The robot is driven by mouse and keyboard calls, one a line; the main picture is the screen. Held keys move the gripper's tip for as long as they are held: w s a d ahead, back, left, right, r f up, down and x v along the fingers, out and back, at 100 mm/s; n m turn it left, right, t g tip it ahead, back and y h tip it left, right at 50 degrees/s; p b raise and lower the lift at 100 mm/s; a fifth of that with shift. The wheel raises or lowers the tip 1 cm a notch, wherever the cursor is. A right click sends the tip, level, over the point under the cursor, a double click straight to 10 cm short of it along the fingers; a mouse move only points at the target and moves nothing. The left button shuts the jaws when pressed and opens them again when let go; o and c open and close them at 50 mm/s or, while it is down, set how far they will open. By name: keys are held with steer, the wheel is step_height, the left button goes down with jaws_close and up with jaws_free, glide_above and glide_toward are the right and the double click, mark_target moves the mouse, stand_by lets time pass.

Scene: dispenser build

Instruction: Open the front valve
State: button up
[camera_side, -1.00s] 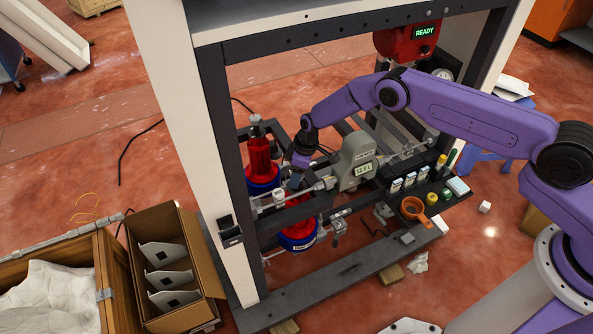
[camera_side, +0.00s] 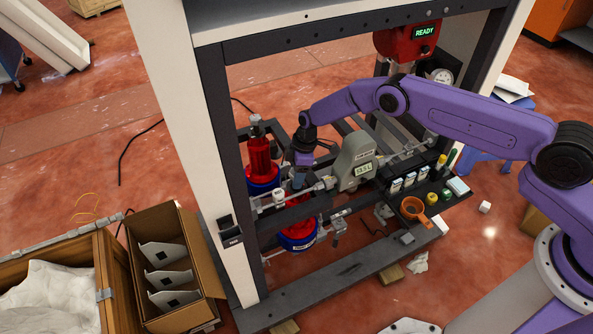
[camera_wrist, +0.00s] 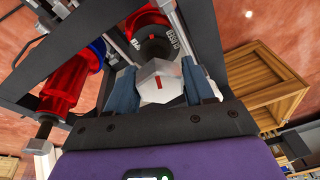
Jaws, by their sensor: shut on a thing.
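The front valve has a pale faceted knob (camera_wrist: 158,92) with a red mark on top, seen in the wrist view. Behind it is a dark round collar (camera_wrist: 155,45) with small white lettering at both sides, too small to read surely. My gripper (camera_wrist: 160,80) has its two blue-grey fingers on either side of the knob, shut on it. In the side view my gripper (camera_side: 298,184) points down over the front red cylinder (camera_side: 302,225) with a blue band. There the fingers and arm hide the knob.
A second red cylinder (camera_side: 259,158) stands behind to the left. A grey meter (camera_side: 357,162) with a lit readout and a small tray (camera_side: 462,197) of bottles are to the right. The dark frame post (camera_side: 222,150) stands close on the left. A red unit (camera_side: 407,42) shows READY.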

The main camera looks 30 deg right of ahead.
steer(key=n, duration=0.3)
steer(key=shift+g, duration=0.3)
steer(key=shift+n+h, duration=0.3)
steer(key=shift+n, duration=1.5)
steer(key=o, duration=1)
steer(key=c, duration=1)
steer(key=o, duration=1)
steer(key=shift+o, duration=0.2)
steer(key=shift+r, duration=0.1)
